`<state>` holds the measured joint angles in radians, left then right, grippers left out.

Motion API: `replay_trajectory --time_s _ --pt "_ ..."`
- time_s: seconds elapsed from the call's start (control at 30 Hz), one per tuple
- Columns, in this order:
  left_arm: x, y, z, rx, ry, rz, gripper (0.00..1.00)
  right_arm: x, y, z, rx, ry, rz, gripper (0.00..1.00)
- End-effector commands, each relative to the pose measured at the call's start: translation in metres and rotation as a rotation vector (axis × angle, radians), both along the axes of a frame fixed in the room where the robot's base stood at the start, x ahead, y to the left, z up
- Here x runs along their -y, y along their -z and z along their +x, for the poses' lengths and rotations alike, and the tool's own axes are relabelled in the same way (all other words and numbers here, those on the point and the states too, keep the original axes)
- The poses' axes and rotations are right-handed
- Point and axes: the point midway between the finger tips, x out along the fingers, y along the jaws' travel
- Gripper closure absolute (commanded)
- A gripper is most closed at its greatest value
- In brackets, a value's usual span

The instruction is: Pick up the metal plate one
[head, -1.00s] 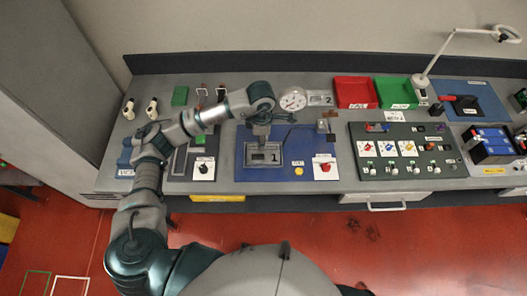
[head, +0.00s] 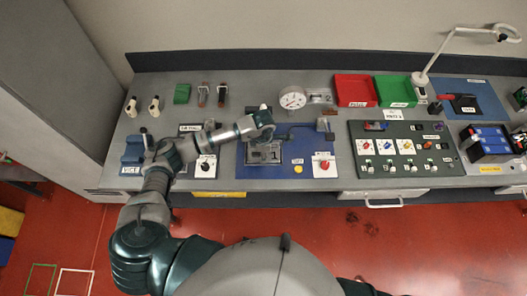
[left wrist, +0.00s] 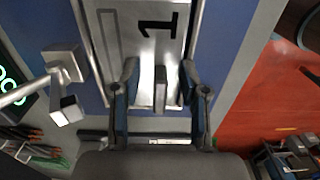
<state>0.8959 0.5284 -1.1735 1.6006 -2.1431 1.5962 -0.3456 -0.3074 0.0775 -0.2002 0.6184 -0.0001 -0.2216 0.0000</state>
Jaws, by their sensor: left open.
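Metal plate one (head: 256,157) is a grey plate on the blue panel, in the middle of the bench's left half. It also shows in the left wrist view (left wrist: 140,45), with its black "1" and a slot. My left gripper (head: 264,146) is over the plate and partly hides it. In the left wrist view my left gripper (left wrist: 159,78) is open, its fingers apart at the plate's near end. A grey upright piece (left wrist: 160,90) stands between them; I cannot tell whether they touch anything. My right gripper is out of view.
A red knob (head: 324,165) and yellow button (head: 298,169) are on the blue panel. A black switch panel (head: 405,150) is to the right. Red (head: 355,90) and green (head: 396,90) bins stand behind.

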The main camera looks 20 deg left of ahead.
Motion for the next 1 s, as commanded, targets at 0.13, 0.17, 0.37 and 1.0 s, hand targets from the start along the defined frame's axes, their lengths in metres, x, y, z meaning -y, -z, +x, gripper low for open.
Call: replay_trajectory --time_s 0.13,0.17,0.37,1.0 --pt "0.000 0.000 0.000 0.000 -0.001 0.000 0.69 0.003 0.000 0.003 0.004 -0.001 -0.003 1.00" --pt "0.000 0.000 0.000 0.000 -0.001 0.000 0.76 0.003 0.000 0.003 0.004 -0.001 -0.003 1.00" --pt "0.000 0.000 0.000 -0.001 -0.001 0.001 1.00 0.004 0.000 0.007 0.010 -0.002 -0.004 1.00" --pt "0.000 -0.029 0.001 0.005 0.000 -0.001 1.00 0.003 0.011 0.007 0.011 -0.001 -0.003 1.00"
